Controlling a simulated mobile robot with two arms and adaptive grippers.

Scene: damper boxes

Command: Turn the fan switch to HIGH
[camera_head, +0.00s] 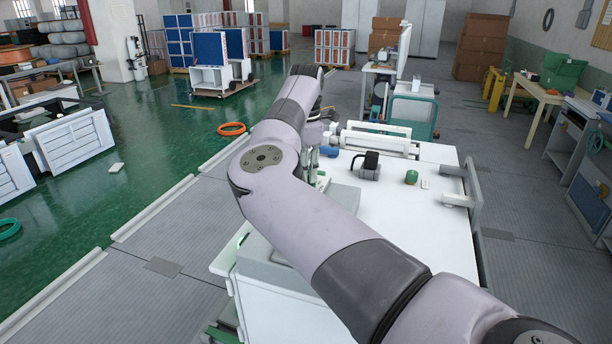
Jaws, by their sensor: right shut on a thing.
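My right arm reaches across from the lower right and bends down at the far end. My right gripper (313,172) points down behind my own forearm, low over a grey housing (345,197) on the white worktop. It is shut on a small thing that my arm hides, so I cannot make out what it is. I cannot see the fan switch or its setting, since my arm covers most of the housing. My left gripper is not in view.
The white worktop (440,235) holds a black-and-grey device (368,166), a green cylinder (411,177) and a blue round part (328,151). White rollers (375,140) lie at its back. A rail (470,190) edges its right side. Green floor at left holds an orange ring (231,129).

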